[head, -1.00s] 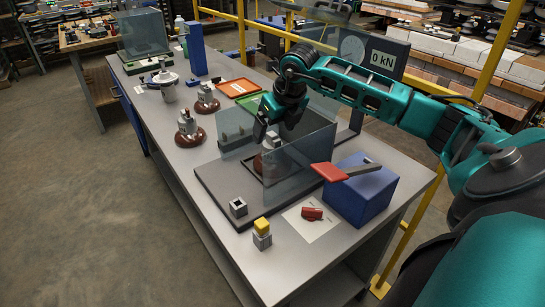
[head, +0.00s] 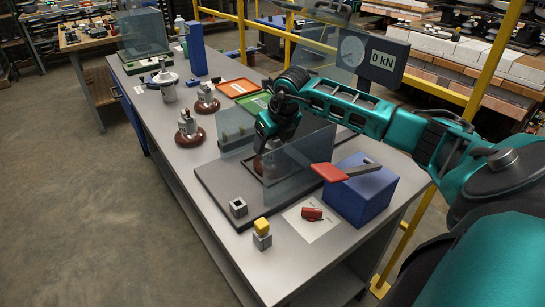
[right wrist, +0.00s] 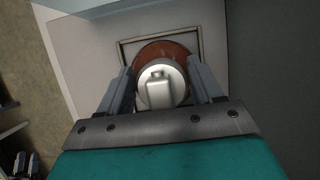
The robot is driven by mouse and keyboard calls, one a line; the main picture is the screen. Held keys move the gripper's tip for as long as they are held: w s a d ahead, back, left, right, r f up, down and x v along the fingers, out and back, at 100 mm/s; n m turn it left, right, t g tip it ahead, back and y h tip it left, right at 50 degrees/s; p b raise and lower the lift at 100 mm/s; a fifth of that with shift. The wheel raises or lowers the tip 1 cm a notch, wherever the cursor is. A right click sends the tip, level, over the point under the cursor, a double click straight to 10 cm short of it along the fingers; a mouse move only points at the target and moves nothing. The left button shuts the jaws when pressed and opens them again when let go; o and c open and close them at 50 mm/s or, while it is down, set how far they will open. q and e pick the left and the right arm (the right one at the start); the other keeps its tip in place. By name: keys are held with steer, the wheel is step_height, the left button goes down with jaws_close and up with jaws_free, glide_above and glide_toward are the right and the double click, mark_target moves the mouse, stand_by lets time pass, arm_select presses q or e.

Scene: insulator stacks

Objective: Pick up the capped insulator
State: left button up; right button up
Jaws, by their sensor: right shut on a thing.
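The capped insulator (right wrist: 176,92) has a pale metal cap over a brown disc. It stands inside a square frame on the base plate in the right wrist view. In the head view only a bit of its brown disc (head: 259,165) shows between the clear panels. My right gripper (head: 266,143) reaches down between these panels. Its fingers (right wrist: 158,88) are shut on the cap, one on each side. I see no clear gap under the insulator.
Clear panels (head: 300,160) stand close around the gripper. A red-handled lever (head: 328,172), a blue box (head: 358,195) and a red part (head: 312,214) are to the right. Other insulators (head: 188,130) stand at the left. A small yellow-topped block (head: 262,229) is in front.

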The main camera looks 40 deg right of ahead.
jaws_close()
steer(key=shift+w+r, duration=0.1)
steer(key=shift+r, duration=0.05)
stand_by(0.4)
steer(key=shift+r, duration=0.1)
